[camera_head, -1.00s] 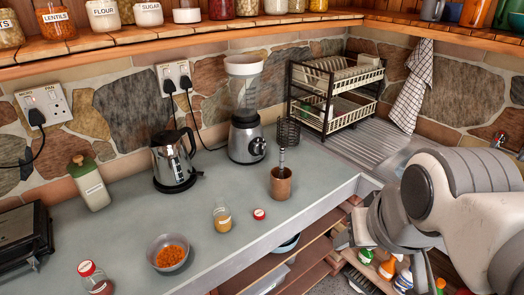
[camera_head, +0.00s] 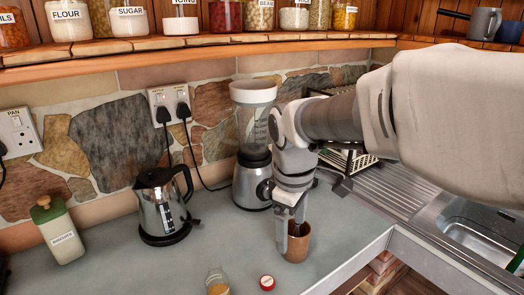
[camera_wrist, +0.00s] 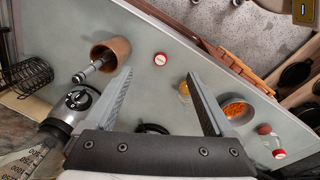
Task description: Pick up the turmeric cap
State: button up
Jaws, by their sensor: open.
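The turmeric cap is a small red cap with a pale top label (camera_head: 267,282), lying on the grey counter. In the wrist view the cap (camera_wrist: 160,59) shows between and just beyond my fingertips. The open jar of yellow powder (camera_head: 217,283) stands left of the cap; its lower part is cut off in the head view. In the wrist view the jar (camera_wrist: 184,88) is partly hidden by a finger. My gripper (camera_head: 289,244) points down above the counter, open and empty, overlapping the copper cup in the head view; it also shows in the wrist view (camera_wrist: 160,73).
The copper cup (camera_head: 300,248) with a utensil stands close right of the cap. A blender (camera_head: 252,180) and kettle (camera_head: 160,205) stand behind. A bowl of orange food (camera_wrist: 236,108) and another red-capped jar (camera_wrist: 268,132) lie beyond the yellow jar.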

jog(key=w+a+f+n+g+b, duration=0.1)
jog(key=w+a+f+n+b, duration=0.1)
jog(key=w+a+f+n, duration=0.3)
jog(key=b, duration=0.1)
send_over(268, 281)
jog(key=shift+m+y, duration=0.3)
jog(key=shift+m, duration=0.1)
jog(key=f, duration=1.2)
jog(key=shift+s+f, duration=0.3)
jog(key=shift+f, duration=0.05)
jog(key=shift+w+f+b, duration=0.2)
jog(key=shift+f+b, duration=0.1)
jog(key=shift+f, duration=1.25)
jog(key=shift+w+f+b, duration=0.15)
jog(key=shift+f+b, duration=0.15)
jog(key=shift+f, duration=1.2)
grip_shut()
